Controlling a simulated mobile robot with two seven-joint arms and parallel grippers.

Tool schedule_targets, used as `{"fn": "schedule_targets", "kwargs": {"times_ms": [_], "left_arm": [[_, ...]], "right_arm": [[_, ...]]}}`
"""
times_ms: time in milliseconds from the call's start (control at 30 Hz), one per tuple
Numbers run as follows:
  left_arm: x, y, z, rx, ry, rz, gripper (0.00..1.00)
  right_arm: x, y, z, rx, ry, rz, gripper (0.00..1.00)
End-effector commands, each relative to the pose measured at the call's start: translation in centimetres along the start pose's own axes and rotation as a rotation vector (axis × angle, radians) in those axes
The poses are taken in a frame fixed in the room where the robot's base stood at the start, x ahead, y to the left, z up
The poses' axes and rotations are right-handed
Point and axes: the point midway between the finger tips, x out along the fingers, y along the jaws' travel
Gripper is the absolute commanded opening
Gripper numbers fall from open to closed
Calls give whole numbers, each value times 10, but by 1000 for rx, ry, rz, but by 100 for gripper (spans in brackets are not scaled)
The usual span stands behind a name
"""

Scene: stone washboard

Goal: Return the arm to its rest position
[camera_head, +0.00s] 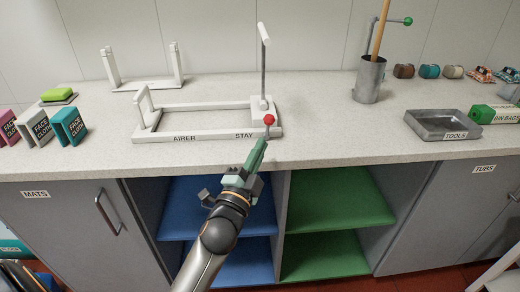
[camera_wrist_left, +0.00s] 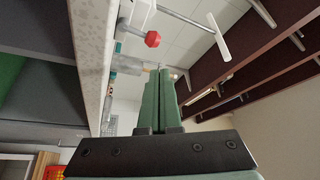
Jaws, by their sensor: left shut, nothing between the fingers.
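My left gripper (camera_head: 256,154) is in front of the worktop's front edge in the head view, with its green fingers pointing up and away toward the red knob (camera_head: 269,119). The fingers are shut together and empty; they also show shut in the left wrist view (camera_wrist_left: 161,85). The red knob sits at the right front of the white airer stay (camera_head: 190,136), and it also shows in the left wrist view (camera_wrist_left: 152,39). In the head view the fingertips are just below the knob; I cannot tell the exact gap. My right gripper is not in view.
The worktop (camera_head: 330,140) runs across, with face cloths (camera_head: 70,127) at left. A metal pot (camera_head: 369,80) and a tools tray (camera_head: 442,124) stand at right. Below are blue shelves (camera_head: 185,215), green shelves (camera_head: 335,205) and a cupboard door (camera_head: 70,235).

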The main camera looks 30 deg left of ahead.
Motion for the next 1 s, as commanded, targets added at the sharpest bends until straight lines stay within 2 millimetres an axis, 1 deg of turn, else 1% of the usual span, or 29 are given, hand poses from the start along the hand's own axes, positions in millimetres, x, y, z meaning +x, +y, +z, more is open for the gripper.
{"fn": "schedule_targets", "kwargs": {"times_ms": [533,600,667,767,800,867,900,967,1000], "left_arm": [[0,1,0,-3,0,4,0],[-4,7,1,-31,-7,35,0],[-12,20,2,-88,-22,95,0],[-44,58,8,-261,-87,262,0],[-64,76,10,-345,-128,342,0],[-99,102,14,-476,-204,459,0],[-123,117,16,-559,-262,530,0],[-160,135,17,-669,-348,621,0],[-184,145,18,-734,-407,674,0]], "right_arm": [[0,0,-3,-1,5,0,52],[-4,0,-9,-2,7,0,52],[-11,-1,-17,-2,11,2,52],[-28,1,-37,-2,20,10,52],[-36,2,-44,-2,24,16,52],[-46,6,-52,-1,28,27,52],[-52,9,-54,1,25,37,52],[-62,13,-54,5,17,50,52],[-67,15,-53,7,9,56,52]]}}
